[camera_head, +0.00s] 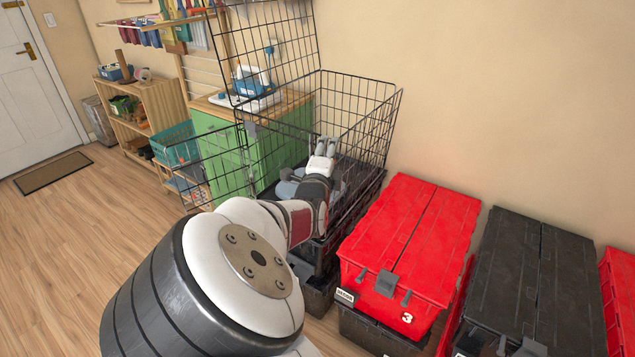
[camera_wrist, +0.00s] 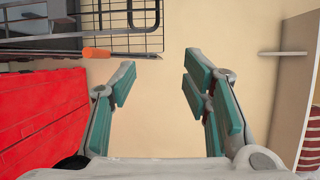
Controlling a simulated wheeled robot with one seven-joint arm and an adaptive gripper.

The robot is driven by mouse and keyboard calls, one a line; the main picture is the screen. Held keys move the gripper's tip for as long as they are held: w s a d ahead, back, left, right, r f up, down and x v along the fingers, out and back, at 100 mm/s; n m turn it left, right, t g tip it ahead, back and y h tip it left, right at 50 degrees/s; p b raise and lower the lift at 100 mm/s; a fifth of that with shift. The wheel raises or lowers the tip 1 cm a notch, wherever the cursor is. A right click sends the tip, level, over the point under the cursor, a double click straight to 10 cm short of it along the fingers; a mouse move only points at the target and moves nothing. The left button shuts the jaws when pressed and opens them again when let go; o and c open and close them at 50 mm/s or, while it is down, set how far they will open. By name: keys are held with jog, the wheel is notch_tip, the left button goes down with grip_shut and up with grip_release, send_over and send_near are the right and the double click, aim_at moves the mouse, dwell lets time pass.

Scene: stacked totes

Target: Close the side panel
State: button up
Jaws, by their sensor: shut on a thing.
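The black wire cage (camera_head: 372,103) stands against the wall. One wire panel (camera_head: 277,35) stands up over its top. Another wire panel (camera_head: 217,168) swings out on its left side. I cannot tell for sure which of them is the side panel. My gripper (camera_head: 325,147) reaches over the cage, in front of its rear wire walls. In the wrist view its fingers (camera_wrist: 158,85) are spaced apart, and I cannot make out anything between their pads. Wire mesh (camera_wrist: 123,25) shows at the upper left of that view, apart from the fingers.
A red tote (camera_head: 412,240) and a black tote (camera_head: 525,275) stand right of the cage. A green cabinet (camera_head: 222,150) is behind it at left. An orange-handled tool (camera_wrist: 97,53) lies near the mesh in the wrist view.

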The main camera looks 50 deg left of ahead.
jog(key=f+p+v, duration=0.1)
jog(key=p+v, duration=0.6)
jog(key=v, duration=0.5)
jog(key=shift+d+f+p, duration=0.15)
jog(key=shift+f+p, duration=0.15)
jog(key=shift+f, duration=0.1)
dwell(0.5)
dwell(0.7)
